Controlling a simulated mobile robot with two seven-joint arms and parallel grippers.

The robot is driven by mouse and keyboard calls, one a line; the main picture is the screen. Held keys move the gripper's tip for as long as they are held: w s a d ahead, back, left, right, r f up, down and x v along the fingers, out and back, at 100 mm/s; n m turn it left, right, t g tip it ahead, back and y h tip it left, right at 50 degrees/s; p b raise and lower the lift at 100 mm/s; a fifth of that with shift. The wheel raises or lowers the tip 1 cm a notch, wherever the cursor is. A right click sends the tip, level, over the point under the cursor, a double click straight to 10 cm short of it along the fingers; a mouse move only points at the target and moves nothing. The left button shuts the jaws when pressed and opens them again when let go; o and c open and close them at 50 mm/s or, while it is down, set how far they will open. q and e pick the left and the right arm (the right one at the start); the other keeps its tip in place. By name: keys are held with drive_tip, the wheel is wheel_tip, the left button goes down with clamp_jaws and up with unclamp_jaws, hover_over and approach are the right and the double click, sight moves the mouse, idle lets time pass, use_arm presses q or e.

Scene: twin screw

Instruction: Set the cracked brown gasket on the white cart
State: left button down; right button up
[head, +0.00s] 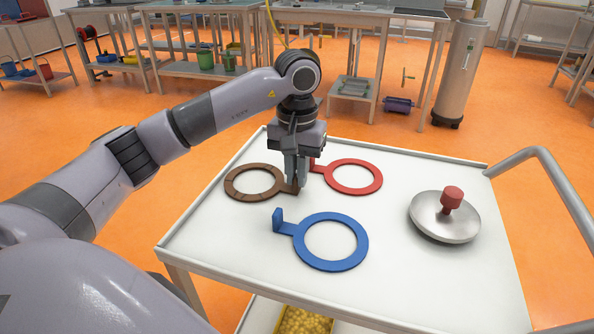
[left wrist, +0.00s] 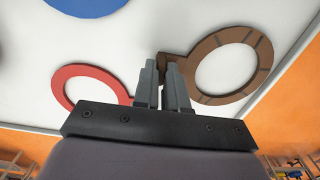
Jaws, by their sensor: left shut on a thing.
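The cracked brown gasket (head: 254,182) is a flat ring with dark crack lines and a tab, at the back left of the white cart (head: 400,280). My left gripper (head: 297,186) points down and is shut on the tab at the ring's right side. The left wrist view also shows the brown gasket (left wrist: 233,68) and the fingers of my left gripper (left wrist: 168,80) at its tab. The ring looks flat on or very close to the cart top; I cannot tell if it touches. My right gripper is not in view.
A red gasket (head: 354,177) lies just right of my left gripper. A blue gasket (head: 332,242) with an upright tab lies in front. A metal lid with a red knob (head: 452,198) sits at the right. A cart handle (head: 540,160) rises at the right edge.

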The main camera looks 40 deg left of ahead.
use_arm(q)
drive_tip(key=c, duration=1.2)
unclamp_jaws()
drive_tip(key=shift+f, duration=0.1)
wheel_tip(320, 180, up, 12)
drive_tip(key=p, duration=0.3)
drive_tip(key=shift+d, duration=0.1)
